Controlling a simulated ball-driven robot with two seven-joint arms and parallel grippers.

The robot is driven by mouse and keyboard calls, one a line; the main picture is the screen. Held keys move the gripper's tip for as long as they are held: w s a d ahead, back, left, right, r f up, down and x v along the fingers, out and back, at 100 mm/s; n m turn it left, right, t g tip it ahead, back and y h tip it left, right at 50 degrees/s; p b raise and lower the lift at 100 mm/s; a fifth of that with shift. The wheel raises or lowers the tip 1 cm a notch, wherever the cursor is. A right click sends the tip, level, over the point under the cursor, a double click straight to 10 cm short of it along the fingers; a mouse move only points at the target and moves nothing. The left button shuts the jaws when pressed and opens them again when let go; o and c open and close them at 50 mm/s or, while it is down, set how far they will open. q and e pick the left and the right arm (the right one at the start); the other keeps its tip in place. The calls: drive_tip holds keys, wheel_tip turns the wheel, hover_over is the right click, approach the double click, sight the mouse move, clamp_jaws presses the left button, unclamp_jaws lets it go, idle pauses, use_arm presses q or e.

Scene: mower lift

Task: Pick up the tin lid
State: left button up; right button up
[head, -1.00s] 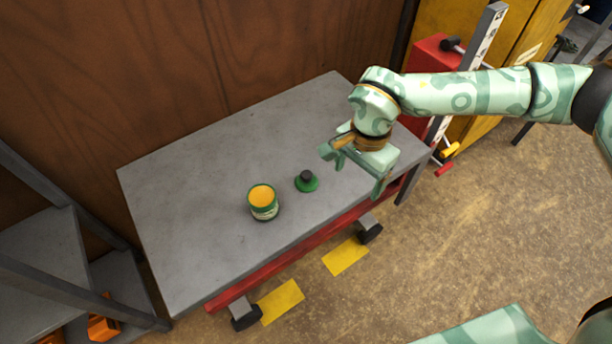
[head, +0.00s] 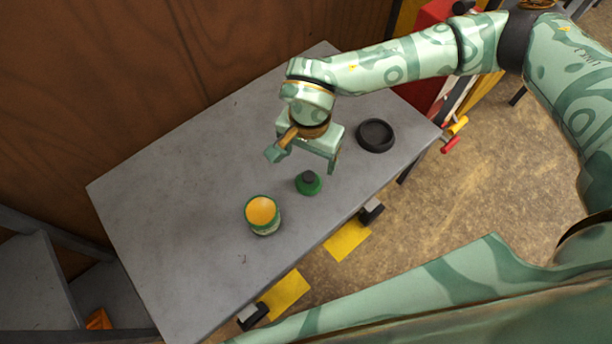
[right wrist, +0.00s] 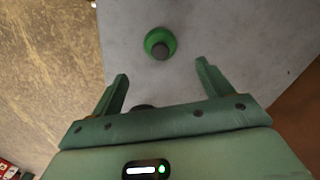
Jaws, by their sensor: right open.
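The tin lid, a green disc with a dark knob (head: 308,185), lies on the grey table. It also shows in the right wrist view (right wrist: 151,40), ahead of the fingertips and roughly centred between them. My right gripper (head: 304,160) is open and empty. It is just behind the lid in the head view, apart from it. Its two fingers show in the right wrist view (right wrist: 162,70). A green tin with orange contents (head: 264,222) stands open on the table, left of the lid. My left gripper is not in view.
A round black dish (head: 376,135) sits on the table (head: 180,200), right of my right gripper. The left part of the table is clear. A wooden wall (head: 90,90) stands behind. Grey shelving (head: 40,275) is at the lower left.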

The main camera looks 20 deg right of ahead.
sight(309, 176)
wheel_tip(309, 176, down, 4)
drive_tip(key=shift+r+b, duration=0.1)
drive_tip(key=shift+b, duration=0.45)
drive_tip(key=shift+f, duration=0.25)
wheel_tip(309, 176, down, 5)
drive_tip(key=b, duration=0.3)
drive_tip(key=shift+r, duration=0.1)
drive_tip(key=shift+f, duration=0.3)
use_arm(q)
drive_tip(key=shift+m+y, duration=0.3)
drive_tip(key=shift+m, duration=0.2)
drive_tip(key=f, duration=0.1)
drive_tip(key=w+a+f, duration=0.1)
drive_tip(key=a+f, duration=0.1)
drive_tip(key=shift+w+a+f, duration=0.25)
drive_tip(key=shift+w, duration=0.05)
use_arm(e)
drive_tip(key=shift+r, duration=0.15)
drive_tip(key=c, duration=1.1)
